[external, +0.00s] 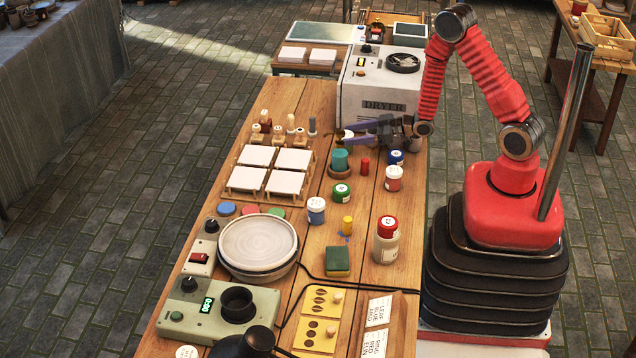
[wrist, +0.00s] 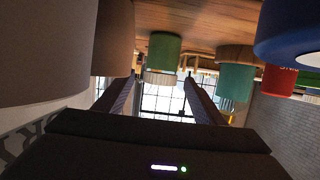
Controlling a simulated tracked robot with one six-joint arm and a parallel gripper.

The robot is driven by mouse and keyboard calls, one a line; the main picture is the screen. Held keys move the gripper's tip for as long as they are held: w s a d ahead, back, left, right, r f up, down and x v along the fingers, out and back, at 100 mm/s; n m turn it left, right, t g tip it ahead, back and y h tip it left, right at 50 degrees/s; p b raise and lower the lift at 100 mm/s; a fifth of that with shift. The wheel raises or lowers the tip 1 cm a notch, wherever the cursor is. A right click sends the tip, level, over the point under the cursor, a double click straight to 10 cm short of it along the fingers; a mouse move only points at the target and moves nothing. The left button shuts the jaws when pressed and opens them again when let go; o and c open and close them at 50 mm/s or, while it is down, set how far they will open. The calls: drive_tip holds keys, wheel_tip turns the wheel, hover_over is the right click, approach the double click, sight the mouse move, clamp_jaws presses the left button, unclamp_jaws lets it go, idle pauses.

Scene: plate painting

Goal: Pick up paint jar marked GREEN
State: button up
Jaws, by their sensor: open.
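The green paint jar (external: 341,193) stands on the table, below the teal pot in the external view. Its marking is too small to read. My gripper (external: 352,140) is low over the table in front of the dryer, apart from that jar. The wrist view appears upside down. There my open gripper (wrist: 160,84) has nothing between its fingers. A green object with a pale end (wrist: 163,52) shows beyond the fingertips; I cannot tell for certain that it is this jar.
The teal pot (external: 340,160) stands on a wooden coaster, with a small red cylinder (external: 365,166) beside it. Blue (external: 395,158) and orange-red (external: 393,180) jars stand to the right. The dryer (external: 378,95) is behind. White tiles (external: 270,170) lie left.

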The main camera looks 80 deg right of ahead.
drive_tip(key=shift+w+f, duration=0.2)
drive_tip(key=shift+w, duration=0.3)
drive_tip(key=shift+w, duration=0.1)
drive_tip(key=shift+x, duration=2.5)
drive_tip(key=shift+c, duration=0.6)
drive_tip(key=shift+r, duration=0.1)
drive_tip(key=c, duration=1.1)
drive_tip(key=shift+r, duration=5)
